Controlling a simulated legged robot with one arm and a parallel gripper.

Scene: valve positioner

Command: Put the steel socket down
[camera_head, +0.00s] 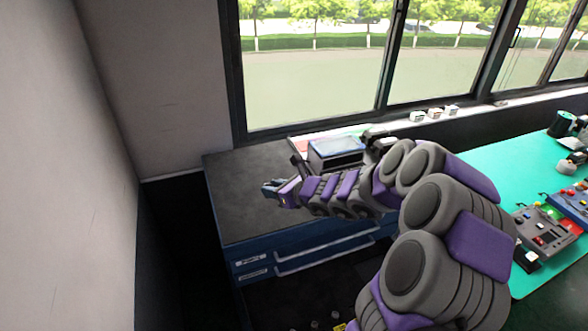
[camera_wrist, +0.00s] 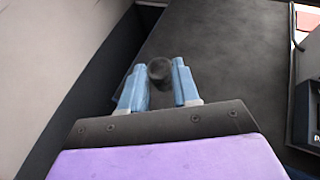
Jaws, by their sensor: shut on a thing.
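The steel socket (camera_wrist: 159,72) shows in the wrist view as a short dark grey cylinder between the two light blue fingers. My gripper (camera_head: 270,188) is shut on it, and it shows from behind in the wrist view (camera_wrist: 159,80). In the head view my gripper is over the dark top of the blue cabinet (camera_head: 240,190), near its left part. I cannot make out the socket in the head view. The height of the socket above the cabinet top is hard to tell.
A boxy device (camera_head: 336,150) stands at the back of the cabinet top, behind my arm. The top's left and front area is clear. A wall (camera_head: 95,120) and a dark gap lie left of the cabinet. A green table (camera_head: 500,165) with control boxes (camera_head: 545,235) is at right.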

